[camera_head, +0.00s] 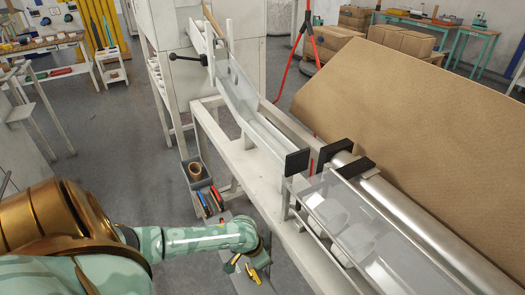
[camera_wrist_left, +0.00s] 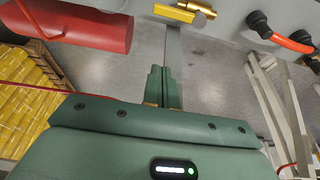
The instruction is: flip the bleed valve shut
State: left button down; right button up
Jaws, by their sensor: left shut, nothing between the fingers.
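In the left wrist view the bleed valve shows at the top edge, with a flat yellow lever (camera_wrist_left: 173,14) and a brass body (camera_wrist_left: 203,9). The lever lies nearly level in that picture, and the valve's upper part is cut off by the frame. My left gripper (camera_wrist_left: 164,70) is shut and empty, its fingers pointing up the picture just below the valve with a visible gap. In the head view yellow and brass parts (camera_head: 254,275) show beside my left wrist, where the fingers are mostly hidden. My right gripper is not in view.
A red cylinder (camera_wrist_left: 75,22) is left of the valve. In the head view a grey bin (camera_head: 195,171) and a white machine frame (camera_head: 258,185) stand near my arm. Open floor shows at the left.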

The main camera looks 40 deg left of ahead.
aim_at(255, 275)
pick_arm(q)
notch_tip(255, 275, down, 9)
jog(key=b, duration=0.5)
jog(key=shift+s+a, duration=0.2)
jog(key=shift+s, duration=0.2)
